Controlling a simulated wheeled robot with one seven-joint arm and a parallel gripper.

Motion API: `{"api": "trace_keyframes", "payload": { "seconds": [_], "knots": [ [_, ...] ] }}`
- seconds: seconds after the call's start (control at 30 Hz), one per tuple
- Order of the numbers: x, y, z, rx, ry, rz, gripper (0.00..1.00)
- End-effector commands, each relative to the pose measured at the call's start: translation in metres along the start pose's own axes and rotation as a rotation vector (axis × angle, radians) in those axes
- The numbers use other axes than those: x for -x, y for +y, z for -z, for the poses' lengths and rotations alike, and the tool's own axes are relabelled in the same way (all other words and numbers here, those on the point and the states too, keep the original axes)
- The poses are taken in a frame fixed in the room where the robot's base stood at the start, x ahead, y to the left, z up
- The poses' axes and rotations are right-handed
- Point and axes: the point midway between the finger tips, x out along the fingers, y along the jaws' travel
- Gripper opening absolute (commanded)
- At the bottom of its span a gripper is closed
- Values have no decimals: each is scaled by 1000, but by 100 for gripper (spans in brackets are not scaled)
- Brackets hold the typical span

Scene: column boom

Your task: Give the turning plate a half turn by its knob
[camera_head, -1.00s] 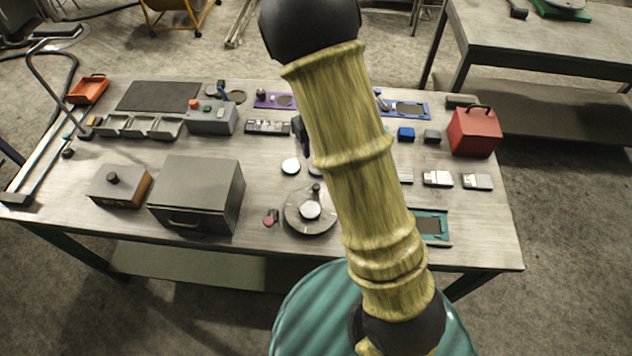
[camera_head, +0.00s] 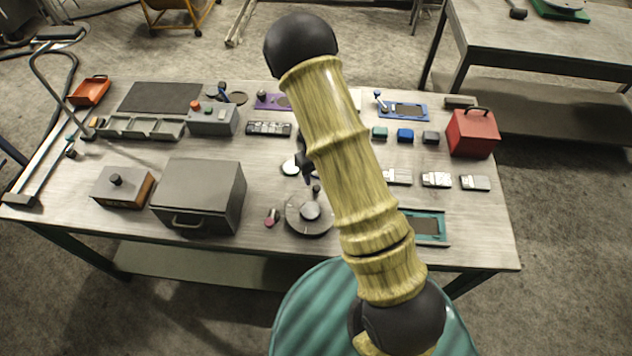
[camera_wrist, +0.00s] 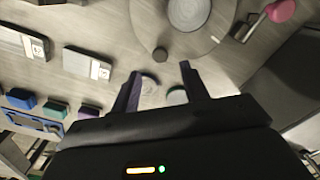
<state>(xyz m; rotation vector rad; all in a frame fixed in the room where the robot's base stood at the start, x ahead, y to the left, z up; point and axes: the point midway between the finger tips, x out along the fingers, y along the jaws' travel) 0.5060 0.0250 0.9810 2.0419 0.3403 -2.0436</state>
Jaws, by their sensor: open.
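The turning plate (camera_head: 296,222) is a round grey disc with a lighter round centre, near the front middle of the table. Its small dark knob (camera_head: 316,189) stands upright near the rim on the far side. In the wrist view the plate (camera_wrist: 222,25) is cut off by the top edge, and the knob (camera_wrist: 160,54) shows just beyond my fingertips. My gripper (camera_wrist: 160,72) is open and empty, with its two fingers apart and pointing at the knob. In the head view my gripper (camera_head: 305,165) is partly hidden by my arm, a little behind the knob.
A grey box with a handle (camera_head: 198,190) stands left of the plate. A small red-pink item (camera_head: 271,217) lies between them. A teal-framed panel (camera_head: 428,227) is at the right. Pale discs (camera_head: 290,168) lie behind the plate, near my gripper. A red box (camera_head: 472,133) stands farther right.

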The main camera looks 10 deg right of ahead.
Motion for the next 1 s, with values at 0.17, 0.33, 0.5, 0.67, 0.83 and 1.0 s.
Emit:
{"api": "trace_keyframes", "payload": {
  "seconds": [0.17,0.33,0.5,0.67,0.83,1.0],
  "knots": [
    [-27,0,-1,-3,-3,1,45],
    [-47,0,0,-1,-2,1,45],
    [-56,0,0,-1,0,0,45],
    [-56,0,0,0,1,0,45],
    [-56,0,0,0,1,0,29],
    [-56,0,0,0,1,0,0]
  ]
}}
